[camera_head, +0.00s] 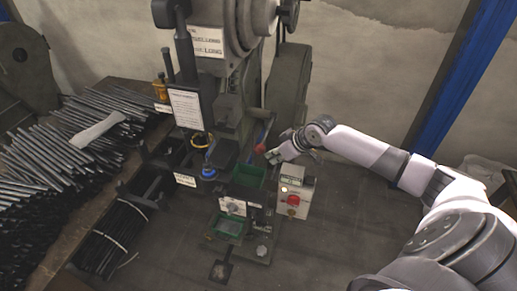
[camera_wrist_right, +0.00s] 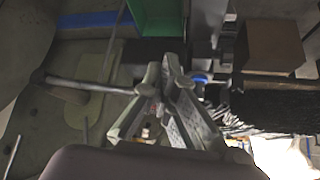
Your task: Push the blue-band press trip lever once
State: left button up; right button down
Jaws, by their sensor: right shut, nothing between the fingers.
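The grey press (camera_head: 235,95) stands at the centre of the head view, with white label plates on it. A blue ring-like part (camera_head: 208,172) sits low on its front; a blue ring also shows in the wrist view (camera_wrist_right: 200,77). A small red knob (camera_head: 260,148) is at the press's right side; I take it for the trip lever's end. My right gripper (camera_head: 272,157) comes in from the right, its tips close beside this knob; contact cannot be told. In the wrist view the right gripper (camera_wrist_right: 160,72) is shut and empty. My left gripper is out of view.
A green tray (camera_head: 248,177) and a control box with a red button (camera_head: 293,199) sit below my right gripper. Many dark rods (camera_head: 60,135) lie on the bench at left. Floor at right is mostly free.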

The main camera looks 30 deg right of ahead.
jog(key=v, duration=1)
jog(key=shift+s+r, duration=0.2)
jog(key=shift+s, duration=0.05)
dwell(1.3)
